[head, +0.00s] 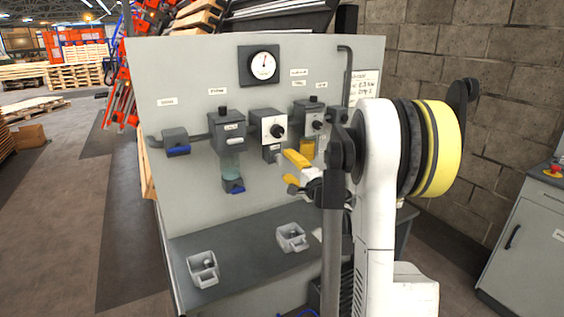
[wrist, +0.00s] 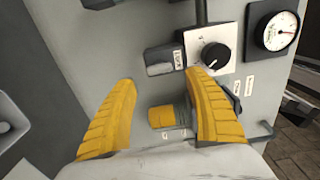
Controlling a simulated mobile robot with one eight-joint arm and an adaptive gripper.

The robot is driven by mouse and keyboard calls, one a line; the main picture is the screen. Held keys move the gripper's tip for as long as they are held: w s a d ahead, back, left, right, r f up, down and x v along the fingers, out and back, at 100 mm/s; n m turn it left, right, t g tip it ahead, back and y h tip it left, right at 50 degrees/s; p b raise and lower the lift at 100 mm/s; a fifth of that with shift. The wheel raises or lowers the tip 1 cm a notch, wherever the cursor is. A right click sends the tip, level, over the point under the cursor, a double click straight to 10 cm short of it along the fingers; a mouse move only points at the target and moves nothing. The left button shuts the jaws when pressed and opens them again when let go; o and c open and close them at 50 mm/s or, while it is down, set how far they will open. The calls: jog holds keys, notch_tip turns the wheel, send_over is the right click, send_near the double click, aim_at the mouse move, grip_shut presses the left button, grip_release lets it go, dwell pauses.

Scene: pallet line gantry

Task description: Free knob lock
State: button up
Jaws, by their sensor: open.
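A black round knob (head: 277,131) sits on a white square plate on the upright grey panel. It also shows in the wrist view (wrist: 214,55), with a pale pointer line, just beyond the right finger's tip. A small grey labelled block (wrist: 164,60) lies beside the plate; I cannot tell whether it is the knob's lock. My gripper (head: 289,169) has yellow fingers and is in front of the panel, below the knob. In the wrist view my gripper (wrist: 162,77) is open, with nothing held. A yellow part (wrist: 168,116) shows between the fingers, behind them.
A gauge (head: 263,66) is above the knob. A blue-handled valve (head: 176,150) and a unit with a clear bowl (head: 230,163) are to the left. Two grey bins (head: 203,269) (head: 291,237) stand on the dark shelf. A grey cabinet (head: 530,240) stands at right.

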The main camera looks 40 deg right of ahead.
jog(key=v, duration=0.6)
jog(key=shift+s, duration=0.3)
jog(key=shift+a, duration=0.15)
